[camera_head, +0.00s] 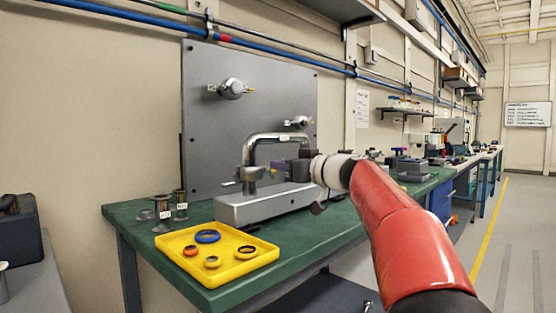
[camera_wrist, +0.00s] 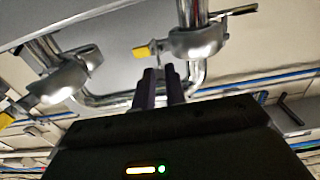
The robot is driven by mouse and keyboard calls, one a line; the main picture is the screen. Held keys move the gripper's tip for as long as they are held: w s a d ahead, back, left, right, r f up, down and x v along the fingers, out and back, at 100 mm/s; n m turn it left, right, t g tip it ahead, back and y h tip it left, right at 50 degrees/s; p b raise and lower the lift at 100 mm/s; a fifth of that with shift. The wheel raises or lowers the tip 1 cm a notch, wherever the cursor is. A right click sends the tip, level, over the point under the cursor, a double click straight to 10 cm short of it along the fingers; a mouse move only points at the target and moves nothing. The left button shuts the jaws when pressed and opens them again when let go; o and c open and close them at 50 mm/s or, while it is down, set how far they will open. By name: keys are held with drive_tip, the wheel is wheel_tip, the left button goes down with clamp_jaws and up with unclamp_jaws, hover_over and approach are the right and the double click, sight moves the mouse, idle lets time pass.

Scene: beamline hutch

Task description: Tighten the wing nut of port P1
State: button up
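Two metal pipe clamps show in the wrist view, a nearer one (camera_wrist: 198,42) at upper centre and another (camera_wrist: 70,78) at left. Each has a yellow piece at its side, one (camera_wrist: 142,54) just beyond my fingertips; I cannot tell whether these are wing nuts. My gripper (camera_wrist: 161,72) has two dark purple fingers with a narrow gap, nothing clearly held between them. In the head view my gripper (camera_head: 280,168) is beside the clamp (camera_head: 251,176) on the bent pipe (camera_head: 280,138), above the grey base block (camera_head: 262,206). No P1 label is readable.
A grey panel (camera_head: 210,140) with two round port fittings (camera_head: 231,88) (camera_head: 298,122) stands behind. A yellow tray (camera_head: 222,272) with several rings lies on the green bench (camera_head: 130,222), near small metal spools (camera_head: 162,212). The bench's front right is clear.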

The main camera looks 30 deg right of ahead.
drive_tip(key=shift+x, duration=0.75)
clamp_jaws()
